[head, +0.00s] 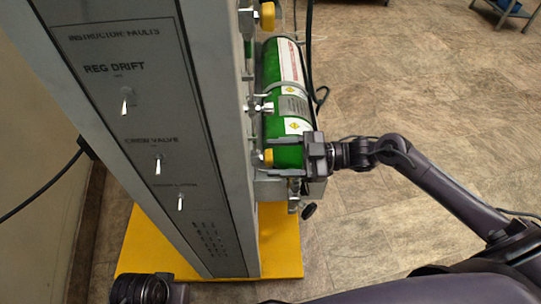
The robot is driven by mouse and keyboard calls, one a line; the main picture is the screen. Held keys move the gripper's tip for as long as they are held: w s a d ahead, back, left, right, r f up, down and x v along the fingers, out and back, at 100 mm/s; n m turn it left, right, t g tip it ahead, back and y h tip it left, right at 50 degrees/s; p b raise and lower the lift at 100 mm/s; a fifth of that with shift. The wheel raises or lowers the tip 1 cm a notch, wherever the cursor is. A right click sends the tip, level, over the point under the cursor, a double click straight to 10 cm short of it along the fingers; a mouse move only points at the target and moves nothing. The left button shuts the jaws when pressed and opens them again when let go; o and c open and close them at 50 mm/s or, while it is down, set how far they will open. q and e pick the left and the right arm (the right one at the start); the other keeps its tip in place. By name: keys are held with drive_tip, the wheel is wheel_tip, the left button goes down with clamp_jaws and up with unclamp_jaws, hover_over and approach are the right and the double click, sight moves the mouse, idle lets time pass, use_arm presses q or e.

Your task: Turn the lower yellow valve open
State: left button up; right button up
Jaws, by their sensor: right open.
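The lower yellow valve (268,156) shows as a small yellow knob on the right side of the grey panel, beside the lower end of the green cylinder. My right gripper (276,157) is at the valve, with its fingers pointing left. The fingers are open, and the knob appears between or just beyond their tips; contact cannot be told. My left arm shows only as a dark link at the bottom left, and its gripper fingers are not visible. An upper yellow valve (267,16) sits higher on the same side.
The grey panel (137,130) with several toggle switches stands on a yellow base (150,240). A green cylinder (284,65) with labels is strapped beside it. A black hose hangs next to the cylinder. The tiled floor (430,90) on the right is mostly clear.

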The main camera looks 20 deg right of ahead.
use_arm(q)
drive_tip(key=shift+w+a+r, duration=0.1)
drive_tip(key=shift+a, duration=0.2)
use_arm(e)
drive_tip(key=v, duration=0.5)
drive_tip(key=shift+s+d, duration=0.1)
drive_tip(key=shift+d, duration=0.2)
